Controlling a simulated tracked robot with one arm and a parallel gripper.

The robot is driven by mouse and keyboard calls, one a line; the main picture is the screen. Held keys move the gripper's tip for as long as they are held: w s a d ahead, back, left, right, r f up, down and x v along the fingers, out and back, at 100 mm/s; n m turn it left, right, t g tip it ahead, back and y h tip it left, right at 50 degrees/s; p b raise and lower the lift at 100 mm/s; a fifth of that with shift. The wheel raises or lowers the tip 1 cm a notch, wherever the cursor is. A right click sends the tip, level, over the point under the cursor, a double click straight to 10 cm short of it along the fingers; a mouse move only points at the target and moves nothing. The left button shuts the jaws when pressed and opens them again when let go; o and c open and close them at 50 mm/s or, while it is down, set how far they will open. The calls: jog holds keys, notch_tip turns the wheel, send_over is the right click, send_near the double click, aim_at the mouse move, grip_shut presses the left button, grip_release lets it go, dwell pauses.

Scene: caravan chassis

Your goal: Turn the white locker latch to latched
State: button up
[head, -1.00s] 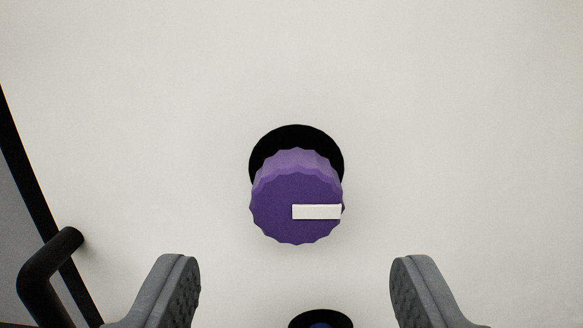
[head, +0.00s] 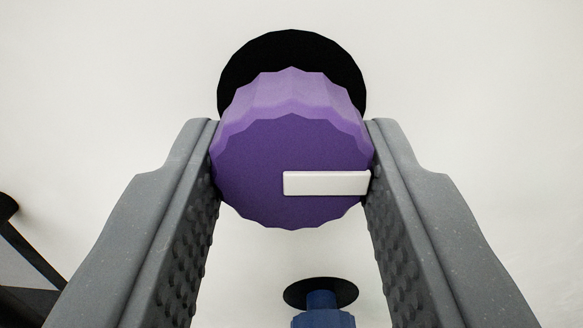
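A purple scalloped knob (head: 275,165) sticks out from a black round recess (head: 290,50) in the white panel, taken here as the locker latch. A white bar (head: 326,183) on its face runs from the centre to the right edge, lying level. My gripper (head: 292,150) has one ridged grey finger on the left side of the knob and one on the right. Both pads appear to meet the knob's rim. No lettering for latched or unlatched shows.
A blue knob (head: 322,319) in a black round collar (head: 320,292) sits just below, partly cut off by the frame. A black handle-like part (head: 8,207) is at the lower left. The panel (head: 480,80) is otherwise bare.

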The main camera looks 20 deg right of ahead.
jog(key=shift+r+n, duration=0.1)
jog(key=shift+n, duration=0.2)
jog(key=shift+r+n+p, duration=0.15)
jog(key=shift+n+p, duration=0.75)
jog(key=shift+n, duration=0.1)
jog(key=n+p, duration=0.4)
jog(key=n, duration=0.1)
jog(key=shift+s, duration=0.1)
jog(key=n+p, duration=0.3)
jog(key=n, duration=0.2)
jog(key=shift+r+p, duration=0.1)
jog(key=shift+p, duration=0.3)
jog(key=n+p, duration=0.4)
jog(key=n, duration=0.1)
jog(key=shift+f+n, duration=0.2)
jog(key=shift+n, duration=0.1)
jog(key=o, duration=1)
jog(key=shift+a+f, duration=0.1)
jog(key=shift+a, duration=0.05)
